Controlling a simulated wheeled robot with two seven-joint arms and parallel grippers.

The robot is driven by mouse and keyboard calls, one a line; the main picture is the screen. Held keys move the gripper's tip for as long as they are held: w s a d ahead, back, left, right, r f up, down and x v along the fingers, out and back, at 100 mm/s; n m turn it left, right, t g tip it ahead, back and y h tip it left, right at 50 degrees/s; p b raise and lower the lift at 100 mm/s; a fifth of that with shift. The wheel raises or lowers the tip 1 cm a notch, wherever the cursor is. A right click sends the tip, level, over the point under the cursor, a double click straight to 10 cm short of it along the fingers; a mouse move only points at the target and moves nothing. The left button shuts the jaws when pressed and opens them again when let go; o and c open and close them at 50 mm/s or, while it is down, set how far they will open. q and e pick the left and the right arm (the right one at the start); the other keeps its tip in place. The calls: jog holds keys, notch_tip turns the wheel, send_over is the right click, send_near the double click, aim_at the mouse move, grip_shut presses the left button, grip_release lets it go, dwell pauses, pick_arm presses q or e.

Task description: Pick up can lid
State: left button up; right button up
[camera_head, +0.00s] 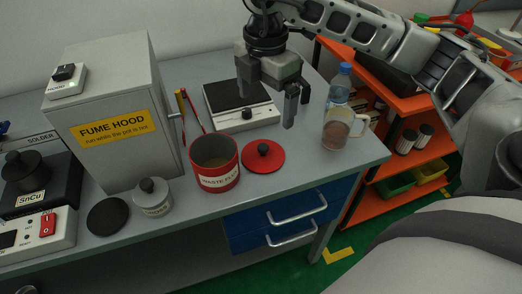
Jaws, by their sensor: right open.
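The can lid is a red disc (263,158) with a black knob, lying flat on the grey bench just right of the red can (215,162). The can is labelled as waste, stands upright and has its top uncovered. My right gripper (269,109) is open and empty. It points down above the bench, above and behind the lid in the picture, apart from it. My left gripper is not in view.
A flat dark-topped device (234,110) lies behind the lid, partly under my right gripper. A bottle (340,85) and a glass mug (336,130) stand to the right. The fume hood box (110,110), a small grey-lidded pot (152,197) and a black disc (107,216) are left.

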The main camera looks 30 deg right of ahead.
aim_at(263, 146)
notch_tip(263, 146, down, 13)
jog(key=shift+a+f+p, duration=0.15)
jog(key=shift+p, duration=0.75)
jog(key=c, duration=0.7)
jog(key=shift+c, duration=0.3)
